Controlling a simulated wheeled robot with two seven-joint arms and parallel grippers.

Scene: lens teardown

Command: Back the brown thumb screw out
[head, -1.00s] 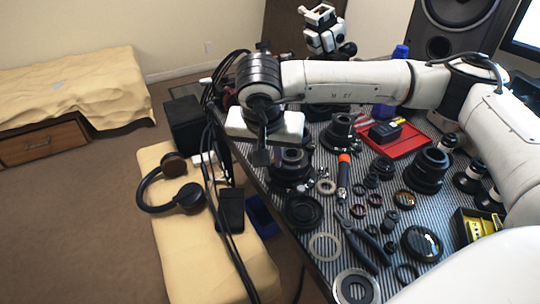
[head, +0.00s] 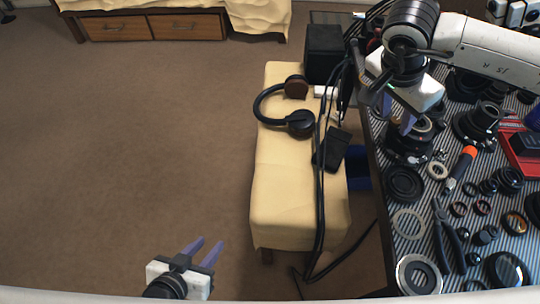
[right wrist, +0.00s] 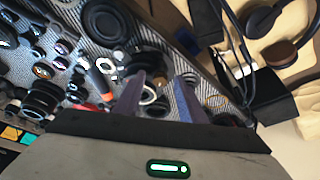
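I cannot clearly make out a brown thumb screw in either view. My right gripper (head: 397,112) is open, its two bluish fingers pointing down above a black lens body (head: 408,150) near the table's left edge. In the right wrist view, the open fingers (right wrist: 168,97) show the lens body (right wrist: 152,72) below and between them, and nothing is held. My left gripper (head: 208,252) is open and empty over the carpet, away from the table.
The striped mat (head: 415,190) carries several lens parts, pliers (head: 447,235), an orange-handled screwdriver (head: 461,168) and a red tray (head: 520,152). A yellow bench (head: 290,200) with headphones (head: 288,108) stands left of the table, with black cables hanging over it. The carpet is clear.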

